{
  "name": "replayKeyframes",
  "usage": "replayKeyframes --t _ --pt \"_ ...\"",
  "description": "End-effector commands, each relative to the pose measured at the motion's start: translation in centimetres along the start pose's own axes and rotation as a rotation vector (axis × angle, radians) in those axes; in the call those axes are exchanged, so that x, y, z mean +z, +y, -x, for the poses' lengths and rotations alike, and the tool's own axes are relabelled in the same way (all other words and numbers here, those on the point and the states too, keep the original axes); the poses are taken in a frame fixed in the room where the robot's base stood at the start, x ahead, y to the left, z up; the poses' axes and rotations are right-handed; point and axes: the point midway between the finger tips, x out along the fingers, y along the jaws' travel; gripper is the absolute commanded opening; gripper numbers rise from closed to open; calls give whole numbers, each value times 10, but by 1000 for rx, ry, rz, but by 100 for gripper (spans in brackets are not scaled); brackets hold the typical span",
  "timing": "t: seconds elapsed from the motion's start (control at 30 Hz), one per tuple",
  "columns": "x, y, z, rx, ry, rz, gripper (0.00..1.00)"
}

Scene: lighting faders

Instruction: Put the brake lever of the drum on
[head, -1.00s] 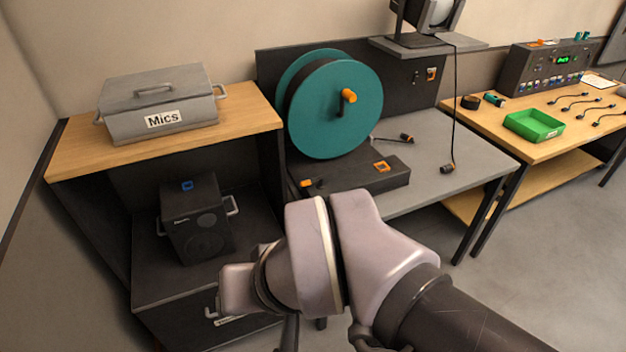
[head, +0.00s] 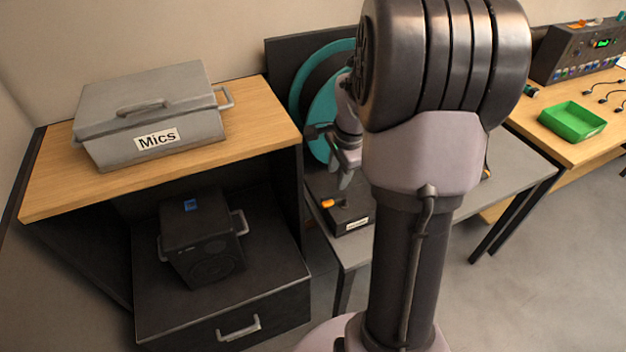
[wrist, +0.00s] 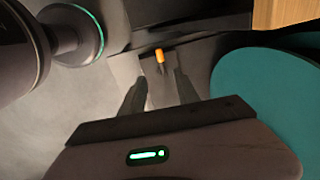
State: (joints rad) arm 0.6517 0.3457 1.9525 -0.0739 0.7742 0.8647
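The teal drum (head: 299,96) stands on a dark base box (head: 357,213), and my arm hides much of both. The brake lever (head: 328,203) has an orange grip and sits at the left front of the box. It also shows in the wrist view (wrist: 160,56), just beyond and between my fingertips. My gripper (head: 343,170) points down above the base, in front of the drum. In the wrist view its two fingers (wrist: 159,88) are apart with nothing between them. The drum's teal side (wrist: 268,100) is close on the right there. I see no contact with the lever.
A shelf unit (head: 50,197) on the left carries a grey "Mics" case (head: 150,118) and a dark box (head: 203,240). The grey bench (head: 515,160) continues right behind my arm. A green tray (head: 572,120) lies on the wooden table. Open floor is at the lower right.

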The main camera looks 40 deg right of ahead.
Motion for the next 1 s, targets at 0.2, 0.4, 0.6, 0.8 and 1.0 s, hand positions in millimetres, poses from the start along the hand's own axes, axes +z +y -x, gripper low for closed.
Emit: replayKeyframes --t 0.2,0.4,0.6,0.8,1.0 --pt "1 3 -74 5 -2 2 38" --pt "1 2 -116 2 -1 4 38" --pt "1 1 -129 0 -1 4 38" --pt "1 0 -130 0 -1 4 38" --pt "1 1 -129 1 -1 4 8"
